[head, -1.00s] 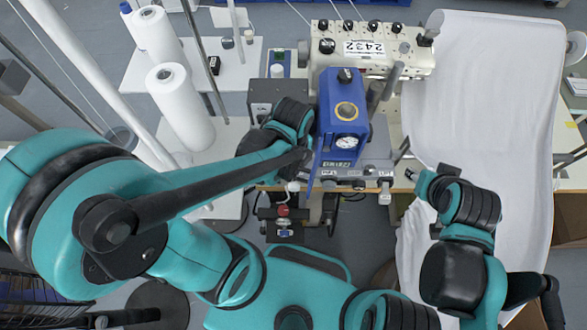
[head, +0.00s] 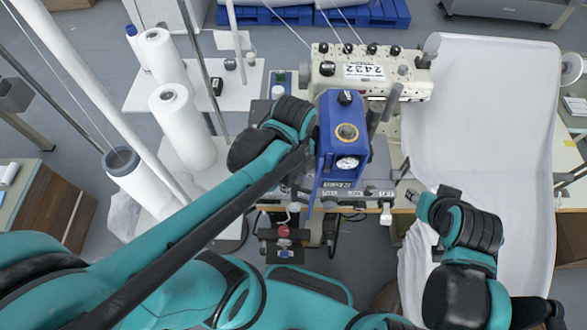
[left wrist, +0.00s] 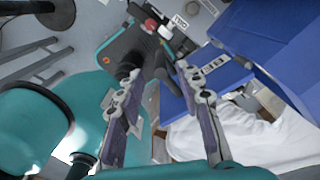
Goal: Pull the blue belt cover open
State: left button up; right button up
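The blue belt cover (head: 328,130) is a tall blue housing with a round dial, standing on the sewing machine. A thin blue panel edge shows at its lower left. My left gripper (head: 300,160) is at the cover's left side; its fingers are small and dark in the head view. In the left wrist view the left gripper (left wrist: 163,105) has its two fingers apart. The blue cover (left wrist: 270,40) fills the upper right there, and a blue panel shows behind the right finger; contact cannot be told. My right gripper (head: 432,200) is right of the machine, its fingers unclear.
The cream sewing machine head (head: 330,85) stands behind the cover. White fabric (head: 490,120) hangs over the table at the right. White thread cones (head: 183,125) and poles stand at the left. A red knob (head: 284,231) sits below the cover.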

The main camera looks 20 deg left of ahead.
pick_arm(q)
jog(key=shift+r, duration=2.65)
